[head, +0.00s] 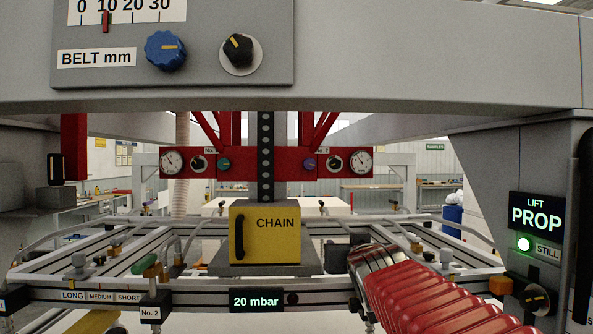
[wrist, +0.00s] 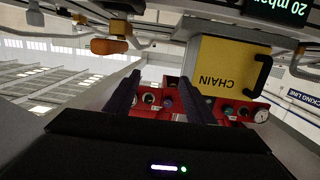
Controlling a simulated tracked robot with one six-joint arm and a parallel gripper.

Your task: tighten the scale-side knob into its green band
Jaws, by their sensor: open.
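In the head view, a scale (head: 126,10) reading 0 to 30 with a red pointer near 10 sits on the grey panel at upper left. Beside its "BELT mm" label is a blue knob (head: 165,51) with a yellowish mark. To its right is a black knob (head: 239,50) on a pale disc, also with a yellowish mark. I cannot make out a green band at either knob. In the wrist view, my gripper (wrist: 160,85) has its two dark fingers apart with nothing held between them. Neither panel knob shows in the wrist view.
A yellow CHAIN box (head: 265,232) stands mid-frame below the grey beam. Behind it is a red panel (head: 265,161) with gauges and small knobs. A rail frame with hoses and a "20 mbar" display (head: 257,300) lies in front. A lift display (head: 535,216) reads PROP at right.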

